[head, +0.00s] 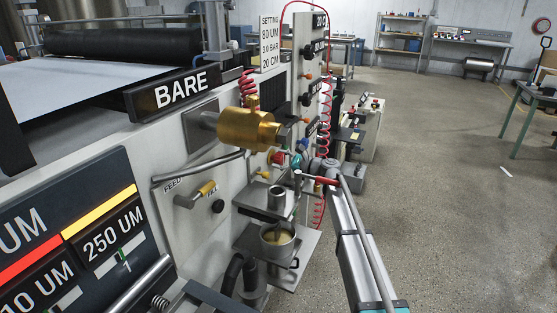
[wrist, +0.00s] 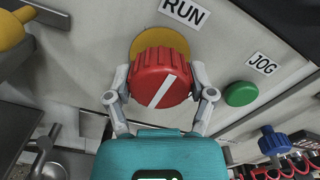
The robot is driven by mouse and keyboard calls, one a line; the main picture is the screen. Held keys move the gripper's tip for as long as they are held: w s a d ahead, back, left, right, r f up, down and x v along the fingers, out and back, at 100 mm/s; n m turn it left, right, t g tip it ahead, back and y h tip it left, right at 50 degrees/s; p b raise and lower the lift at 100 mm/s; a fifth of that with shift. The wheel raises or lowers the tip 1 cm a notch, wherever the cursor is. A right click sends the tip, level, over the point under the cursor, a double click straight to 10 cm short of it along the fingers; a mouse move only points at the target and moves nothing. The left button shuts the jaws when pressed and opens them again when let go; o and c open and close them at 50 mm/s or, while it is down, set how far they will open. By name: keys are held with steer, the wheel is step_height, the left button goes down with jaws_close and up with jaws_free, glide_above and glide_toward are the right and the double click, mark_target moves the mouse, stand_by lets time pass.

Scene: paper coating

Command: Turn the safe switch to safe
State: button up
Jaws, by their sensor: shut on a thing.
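The safe switch is a ribbed red knob (wrist: 160,78) with a white stripe, set on a yellow disc (wrist: 148,44) on the machine's panel. Its stripe slants from lower left to upper right. A RUN label (wrist: 185,11) is above it and a JOG label (wrist: 263,64) to its right. No SAFE label is in view. My gripper (wrist: 160,92) is shut on the knob, one finger on each side. In the head view the red knob (head: 278,158) shows small and partly hidden at the end of my arm.
A green button (wrist: 240,94) is close to the right finger, with a blue knob (wrist: 272,140) further right. In the head view, a brass cylinder (head: 246,128) juts out left of my gripper, and a metal cup (head: 278,243) stands on a shelf below.

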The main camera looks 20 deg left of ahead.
steer(key=shift+d, duration=0.25)
steer(key=n, duration=0.3)
steer(key=shift+d+f+n, duration=0.1)
steer(key=shift+n, duration=0.3)
steer(key=n, duration=1)
steer(key=shift+s+n, duration=0.1)
steer(key=shift+n, duration=1.9)
steer(key=o, duration=1.1)
